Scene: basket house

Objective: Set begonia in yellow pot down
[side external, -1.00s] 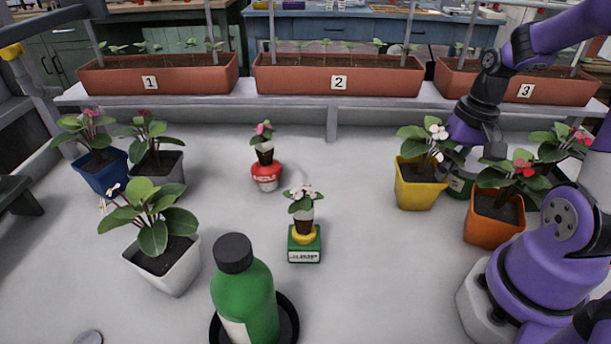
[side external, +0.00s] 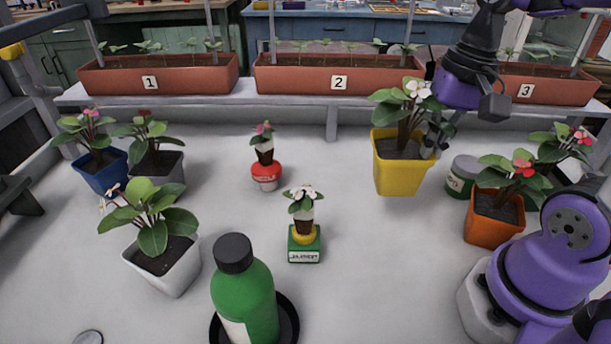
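The yellow pot (side external: 399,176) holds a begonia (side external: 405,104) with dark green leaves and a white flower. It stands nearly upright in the right half of the side external view and appears raised above the grey table. My gripper (side external: 434,142) is at the pot's right rim, with its fingers at the edge and partly hidden by the pot and leaves. It appears shut on the rim.
A green tin (side external: 462,176) and an orange pot (side external: 494,219) stand to the right. A small plant on a green box (side external: 304,246) and one on a red base (side external: 266,173) stand left. A green bottle (side external: 243,300) is in front. Planter 2 (side external: 339,76) is behind on a shelf.

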